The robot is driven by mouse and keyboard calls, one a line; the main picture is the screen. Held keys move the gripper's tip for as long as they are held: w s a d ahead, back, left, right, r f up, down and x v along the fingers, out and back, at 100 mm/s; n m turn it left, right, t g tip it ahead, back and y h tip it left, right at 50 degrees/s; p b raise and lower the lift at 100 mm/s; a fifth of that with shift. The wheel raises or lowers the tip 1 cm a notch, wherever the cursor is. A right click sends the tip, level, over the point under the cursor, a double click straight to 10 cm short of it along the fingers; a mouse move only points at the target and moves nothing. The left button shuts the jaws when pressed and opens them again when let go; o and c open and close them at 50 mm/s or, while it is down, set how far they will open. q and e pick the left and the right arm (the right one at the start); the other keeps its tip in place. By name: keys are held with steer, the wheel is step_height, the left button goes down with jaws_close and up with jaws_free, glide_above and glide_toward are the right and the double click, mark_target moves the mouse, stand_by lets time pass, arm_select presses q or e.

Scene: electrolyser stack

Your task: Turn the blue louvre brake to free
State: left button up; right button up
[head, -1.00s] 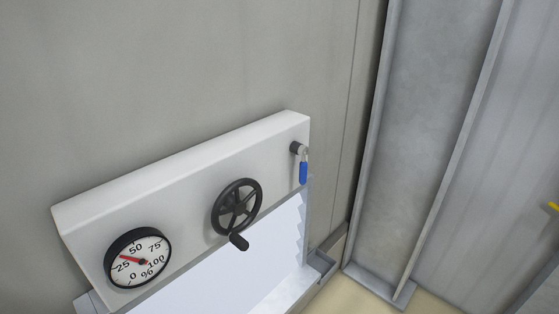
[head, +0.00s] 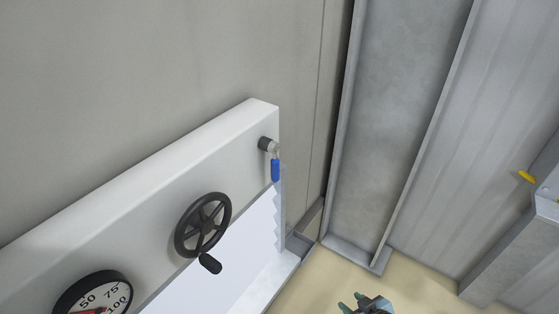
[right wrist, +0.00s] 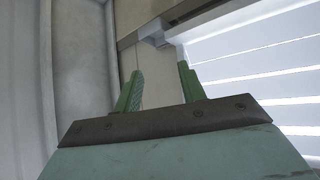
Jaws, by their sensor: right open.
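The blue louvre brake (head: 275,170) is a small lever with a blue grip. It hangs down from a dark pivot at the right end of the white panel (head: 150,190) in the head view. My right gripper (head: 352,301) shows at the bottom of the head view, below and to the right of the brake and apart from it. In the right wrist view its green fingers (right wrist: 160,88) are spread with nothing between them. The brake cannot be made out in the right wrist view. My left gripper is not in view.
A black handwheel (head: 203,225) and a round percent gauge (head: 95,297) sit on the panel left of the brake. A steel column (head: 400,120) stands to the right. A grey box with a yellow handle (head: 527,177) is at the far right. Bare floor lies between.

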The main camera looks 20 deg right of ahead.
steer(key=w+a+r+t+y, duration=0.1)
steer(key=w+r, duration=0.1)
steer(key=r, duration=0.4)
steer(key=w+a+r+t+p, duration=0.1)
steer(key=w+r, duration=0.2)
steer(key=r, duration=0.2)
steer(key=w+a+r+t+y, duration=0.1)
steer(key=w+r, duration=0.1)
steer(key=r, duration=0.4)
steer(key=n+t+y+p, duration=0.2)
steer(key=n+t+y, duration=0.1)
steer(key=y, duration=0.2)
glide_toward(278, 167)
steer(key=x, duration=0.8)
steer(key=shift+w+a+p, duration=0.15)
steer(key=shift+w+p, duration=0.2)
jaws_close()
